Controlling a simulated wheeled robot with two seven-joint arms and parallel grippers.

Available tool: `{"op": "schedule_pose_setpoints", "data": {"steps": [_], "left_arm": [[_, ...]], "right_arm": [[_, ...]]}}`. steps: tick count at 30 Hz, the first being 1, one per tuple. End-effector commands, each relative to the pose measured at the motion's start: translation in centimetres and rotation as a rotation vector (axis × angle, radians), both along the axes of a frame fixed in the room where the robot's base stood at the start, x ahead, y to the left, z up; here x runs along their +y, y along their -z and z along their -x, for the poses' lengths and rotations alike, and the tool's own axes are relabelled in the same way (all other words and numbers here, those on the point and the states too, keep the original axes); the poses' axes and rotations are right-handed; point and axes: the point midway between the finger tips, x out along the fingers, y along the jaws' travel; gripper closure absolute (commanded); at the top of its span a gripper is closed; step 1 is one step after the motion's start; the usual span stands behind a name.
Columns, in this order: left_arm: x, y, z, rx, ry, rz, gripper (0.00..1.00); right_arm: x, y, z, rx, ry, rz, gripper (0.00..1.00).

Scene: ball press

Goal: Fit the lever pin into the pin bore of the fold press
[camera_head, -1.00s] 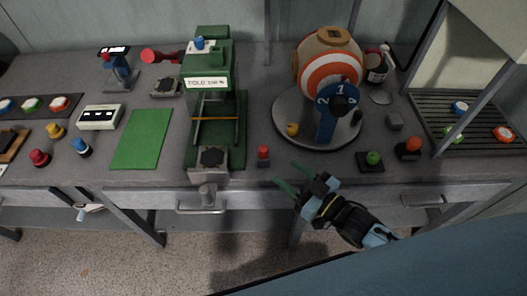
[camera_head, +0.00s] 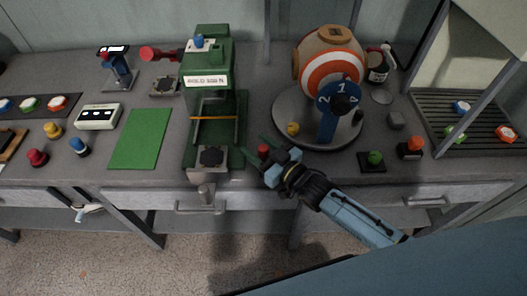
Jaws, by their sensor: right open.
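The fold press (camera_head: 192,128) is a tall green machine with a white label, standing left of centre on the bench. Its pin bore cannot be made out at this size. A small red-topped peg (camera_head: 263,149), which looks like the lever pin, stands on the bench just right of the press's front. My right gripper (camera_head: 257,147) is open, with its green fingers to either side of the red top. Its body hides the peg's lower part, and contact cannot be told. My left gripper is not in view.
A striped ball (camera_head: 330,72) sits behind a blue numbered post (camera_head: 327,126) on a round grey base. A green mat (camera_head: 140,140) lies left of the press. A black block with a green knob (camera_head: 374,160) stands to the right. A red-ended rod (camera_head: 150,54) lies behind.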

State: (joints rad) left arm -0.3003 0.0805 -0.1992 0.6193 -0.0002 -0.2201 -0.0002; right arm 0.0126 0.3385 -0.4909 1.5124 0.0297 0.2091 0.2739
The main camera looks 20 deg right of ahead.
Motion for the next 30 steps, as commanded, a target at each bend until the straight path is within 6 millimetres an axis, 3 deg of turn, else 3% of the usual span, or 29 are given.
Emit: {"op": "schedule_pose_setpoints", "data": {"steps": [4, 15, 23, 30], "left_arm": [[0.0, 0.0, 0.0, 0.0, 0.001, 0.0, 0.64], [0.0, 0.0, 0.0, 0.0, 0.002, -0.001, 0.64], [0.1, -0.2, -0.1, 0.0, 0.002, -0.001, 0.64], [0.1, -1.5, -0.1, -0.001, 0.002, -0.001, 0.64]], "right_arm": [[0.0, 0.0, 0.0, 0.0, 0.0, 0.0, 0.51], [0.0, -0.1, 0.0, -0.001, 0.0, 0.0, 0.98], [0.0, -0.5, 0.0, -0.002, 0.0, -0.001, 0.99], [-0.1, -4.8, 0.0, -0.004, 0.0, -0.002, 0.99]]}}
